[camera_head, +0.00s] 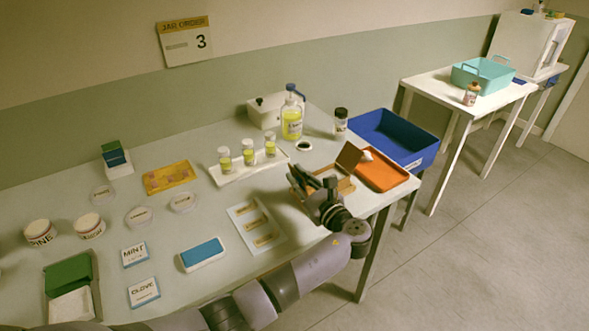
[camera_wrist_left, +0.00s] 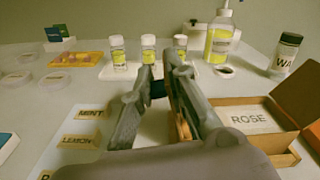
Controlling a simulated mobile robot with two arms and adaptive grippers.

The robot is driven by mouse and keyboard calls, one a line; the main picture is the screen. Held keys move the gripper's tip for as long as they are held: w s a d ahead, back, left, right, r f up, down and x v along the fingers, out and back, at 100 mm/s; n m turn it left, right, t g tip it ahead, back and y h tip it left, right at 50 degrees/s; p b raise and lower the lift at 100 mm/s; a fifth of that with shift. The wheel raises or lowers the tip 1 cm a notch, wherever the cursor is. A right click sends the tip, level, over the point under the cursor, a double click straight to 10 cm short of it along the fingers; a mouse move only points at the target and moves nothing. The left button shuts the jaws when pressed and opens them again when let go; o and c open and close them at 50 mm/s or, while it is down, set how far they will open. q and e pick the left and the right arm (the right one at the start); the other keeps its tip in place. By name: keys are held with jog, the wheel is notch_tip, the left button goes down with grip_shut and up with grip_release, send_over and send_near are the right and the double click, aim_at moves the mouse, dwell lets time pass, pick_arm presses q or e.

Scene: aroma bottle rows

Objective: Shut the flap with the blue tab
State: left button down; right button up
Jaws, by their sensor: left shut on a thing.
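A small open brown box (camera_wrist_left: 283,161) with a ROSE card (camera_wrist_left: 250,120) inside stands at the right of the left wrist view. In the head view the box (camera_head: 346,186) is partly hidden by my gripper, and a brown flap (camera_head: 349,156) stands up at its back. My left gripper (camera_head: 318,182) is at the box's left side. In the left wrist view its fingers (camera_wrist_left: 160,84) are closed on a small dark blue piece, seemingly the blue tab (camera_wrist_left: 158,90). The fingers hide most of the tab and the flap it belongs to. My right gripper is out of view.
An orange tray (camera_head: 398,178) lies right of the box, with a blue crate (camera_head: 425,157) behind. Behind the gripper are a rack (camera_head: 225,178) of yellow vials, a pump bottle (camera_head: 292,123) and a dark-capped jar (camera_head: 341,122). A label card (camera_head: 240,212) lies to the left.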

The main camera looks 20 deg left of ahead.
pick_arm(q)
jog(key=shift+w+d+r+m+p, duration=0.1)
jog(key=shift+w+d+m+p, duration=0.15)
jog(key=shift+m+p, duration=0.4)
jog(key=shift+w+d+r+m+p, duration=0.15)
jog(key=shift+w+m+p, duration=0.15)
jog(key=shift+m+p, duration=0.3)
jog(key=shift+f, duration=0.1)
jog(key=c, duration=1.6)
grip_release()
jog(key=shift+c, duration=0.2)
jog(key=shift+d, duration=0.15)
jog(key=v, duration=0.7)
jog(key=shift+s, duration=0.15)
jog(key=shift+d, duration=0.1)
